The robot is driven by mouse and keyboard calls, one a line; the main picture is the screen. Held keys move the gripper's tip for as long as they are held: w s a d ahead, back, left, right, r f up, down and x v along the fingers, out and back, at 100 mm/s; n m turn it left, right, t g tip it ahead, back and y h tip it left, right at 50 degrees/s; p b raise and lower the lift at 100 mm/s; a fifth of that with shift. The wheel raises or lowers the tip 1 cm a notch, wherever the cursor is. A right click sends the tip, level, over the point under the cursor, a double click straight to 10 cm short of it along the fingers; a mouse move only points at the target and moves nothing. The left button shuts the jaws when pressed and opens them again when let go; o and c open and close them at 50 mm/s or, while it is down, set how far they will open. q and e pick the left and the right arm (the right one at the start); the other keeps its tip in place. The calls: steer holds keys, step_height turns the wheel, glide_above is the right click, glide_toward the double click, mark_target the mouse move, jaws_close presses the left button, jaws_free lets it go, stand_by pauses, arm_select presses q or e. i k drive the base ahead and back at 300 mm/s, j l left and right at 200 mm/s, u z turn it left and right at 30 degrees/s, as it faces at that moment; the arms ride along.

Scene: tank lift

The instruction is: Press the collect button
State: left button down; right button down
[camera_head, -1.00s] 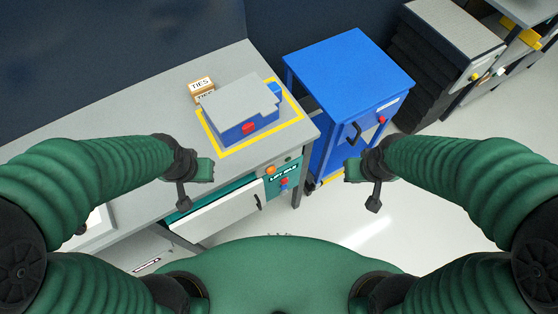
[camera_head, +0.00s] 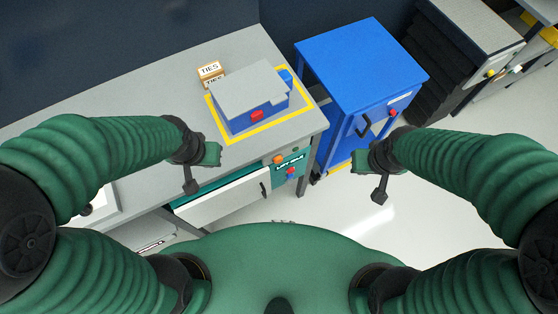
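No button here carries a readable "collect" label. The bench front panel (camera_head: 272,178) has an orange button (camera_head: 278,159) and a red button (camera_head: 291,171) beside a small label that is too blurred to read. The blue cabinet (camera_head: 355,75) has a red knob or button (camera_head: 392,113) on its front. A grey machine at upper right has a yellow button (camera_head: 490,73) on its side. My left gripper (camera_head: 200,170) hangs in front of the bench, left of the panel. My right gripper (camera_head: 370,178) is in front of the blue cabinet. Neither visibly holds anything or touches a button.
A grey-and-blue tank-like unit (camera_head: 250,95) sits inside a yellow outline on the grey bench (camera_head: 140,90). A box marked TIES (camera_head: 210,71) stands behind it. A dark bellows stack (camera_head: 435,75) stands right of the cabinet. Pale floor (camera_head: 350,225) lies open in front.

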mark_target(278, 159)
steer(key=l+u, duration=0.25)
steer(key=k+l+u, duration=0.25)
steer(key=l, duration=0.15)
steer(key=l+u, duration=0.25)
steer(key=k+l+u, duration=0.25)
steer(key=i+l, duration=0.05)
steer(key=l, duration=0.05)
